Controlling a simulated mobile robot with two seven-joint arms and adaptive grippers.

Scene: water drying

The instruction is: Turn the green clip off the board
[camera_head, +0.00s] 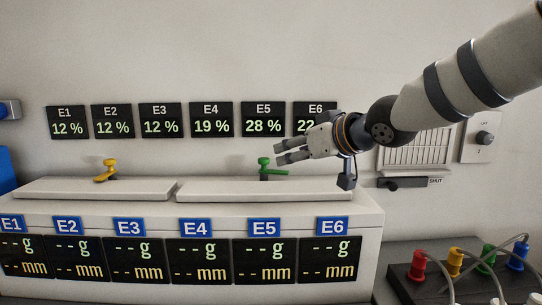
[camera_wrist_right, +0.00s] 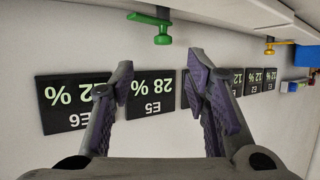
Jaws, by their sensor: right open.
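The green clip (camera_head: 265,167) stands upright on the white ledge at the back of the board, with a short arm pointing right. It also shows in the right wrist view (camera_wrist_right: 161,38), near the top, ahead of my fingers. My right gripper (camera_head: 280,153) comes in from the right at about the clip's height, just right of it in the picture. Its two fingers (camera_wrist_right: 158,85) are apart with nothing between them. In the head view the fingertips appear close to the clip; I cannot tell the exact depth gap. My left gripper is not in view.
A yellow clip (camera_head: 106,169) stands on the left white panel (camera_head: 90,188). Percentage screens E1 to E6 (camera_head: 211,119) hang on the wall behind. A vent and a dark slider (camera_head: 402,183) are at right. A dark box with coloured plugs (camera_head: 418,266) stands lower right.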

